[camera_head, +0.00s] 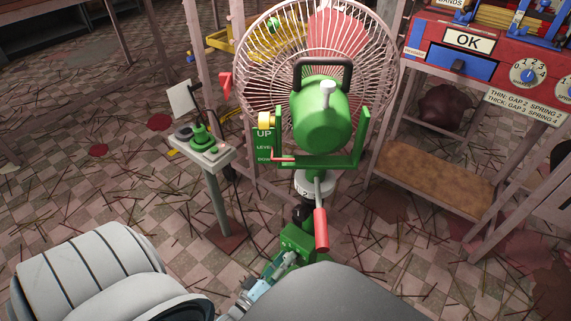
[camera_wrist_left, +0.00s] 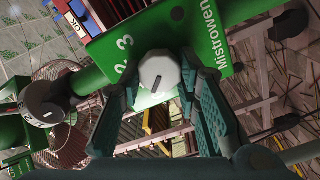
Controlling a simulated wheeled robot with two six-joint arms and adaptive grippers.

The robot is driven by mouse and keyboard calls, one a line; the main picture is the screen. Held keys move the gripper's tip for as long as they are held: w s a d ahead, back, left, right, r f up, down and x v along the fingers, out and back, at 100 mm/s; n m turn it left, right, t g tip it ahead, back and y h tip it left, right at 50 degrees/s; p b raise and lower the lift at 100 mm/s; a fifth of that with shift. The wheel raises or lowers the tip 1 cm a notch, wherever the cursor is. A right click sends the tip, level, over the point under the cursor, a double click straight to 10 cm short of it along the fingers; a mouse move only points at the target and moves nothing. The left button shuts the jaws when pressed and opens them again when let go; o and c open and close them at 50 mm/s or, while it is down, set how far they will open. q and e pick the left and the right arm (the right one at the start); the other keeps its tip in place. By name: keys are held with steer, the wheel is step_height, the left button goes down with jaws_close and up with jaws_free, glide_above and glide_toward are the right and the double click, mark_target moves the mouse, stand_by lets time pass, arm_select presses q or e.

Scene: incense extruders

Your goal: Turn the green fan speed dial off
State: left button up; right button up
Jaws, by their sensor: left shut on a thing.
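The green fan (camera_head: 320,115) stands upright, with a green control box (camera_head: 296,238) low on its post. In the left wrist view, the fan speed dial (camera_wrist_left: 158,73) is a round white knob with a dark pointer line on the green panel (camera_wrist_left: 160,32). The line runs toward the bottom of that picture. The digits 2 and 3 show left of the knob; other marks are hidden. My left gripper (camera_head: 284,261) is at the box. In the wrist view its teal fingers (camera_wrist_left: 160,84) are shut on the dial, one at each side. My right gripper is out of view.
A red-tipped lever (camera_head: 321,230) hangs just above and right of the box. A small pedestal (camera_head: 207,156) with a green device stands left of the fan. A red and blue machine (camera_head: 455,60) stands at the right. Thin sticks litter the checked floor.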

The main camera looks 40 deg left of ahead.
arm_select(q)
steer(key=shift+f+n, duration=0.1)
steer(key=shift+n, duration=1.5)
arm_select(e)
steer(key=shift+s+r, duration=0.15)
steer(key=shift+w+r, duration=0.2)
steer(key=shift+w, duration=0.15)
arm_select(q)
steer(key=o, duration=1.2)
steer(key=shift+c, duration=0.2)
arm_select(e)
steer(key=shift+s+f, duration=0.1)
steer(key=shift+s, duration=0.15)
